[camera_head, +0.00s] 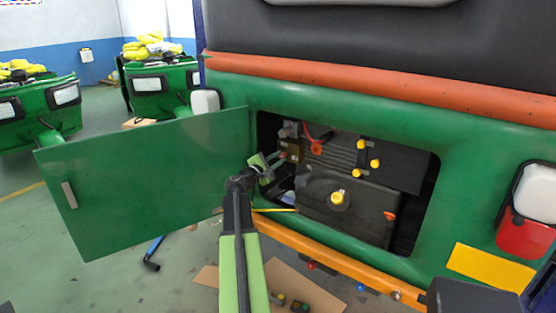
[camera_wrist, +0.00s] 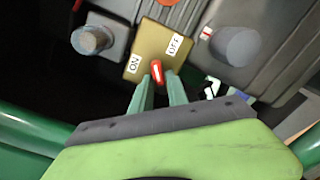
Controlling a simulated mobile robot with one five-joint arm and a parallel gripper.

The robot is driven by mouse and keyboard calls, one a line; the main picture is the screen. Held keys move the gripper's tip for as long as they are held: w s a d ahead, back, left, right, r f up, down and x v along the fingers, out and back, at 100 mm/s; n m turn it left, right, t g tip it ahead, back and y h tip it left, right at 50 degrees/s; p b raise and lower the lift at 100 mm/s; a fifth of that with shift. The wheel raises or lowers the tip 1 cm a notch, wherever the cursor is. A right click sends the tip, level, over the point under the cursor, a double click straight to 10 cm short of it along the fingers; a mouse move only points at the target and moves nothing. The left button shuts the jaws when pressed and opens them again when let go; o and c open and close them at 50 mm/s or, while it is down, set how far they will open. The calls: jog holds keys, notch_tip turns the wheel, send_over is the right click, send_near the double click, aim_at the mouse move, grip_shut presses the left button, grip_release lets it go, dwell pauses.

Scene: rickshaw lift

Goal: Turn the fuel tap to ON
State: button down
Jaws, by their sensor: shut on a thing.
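The fuel tap is a small red lever with a white stripe (camera_wrist: 156,72) on a brass-coloured plate (camera_wrist: 151,48). The plate has an ON label on its left and an OFF label on its upper right in the wrist view. My gripper (camera_wrist: 158,82) is shut on the red lever, one finger on each side. In the head view my gripper (camera_head: 272,162) reaches into the left side of the engine bay, at the plate (camera_head: 292,149). The lever's lower end is partly hidden by the fingers.
The green hatch door (camera_head: 150,180) stands open to the left of my arm. The green body edge frames the bay, with an orange bumper bar (camera_head: 340,262) below. A black tank with a yellow cap (camera_head: 338,199) fills the bay's middle. A grey knob (camera_wrist: 92,40) sits left of the plate.

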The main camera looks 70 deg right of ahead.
jog(key=shift+s, duration=0.15)
dwell(0.3)
jog(key=c, duration=1.4)
grip_release()
jog(key=shift+c, duration=0.2)
jog(key=v, duration=1.7)
jog(key=shift+a, duration=0.15)
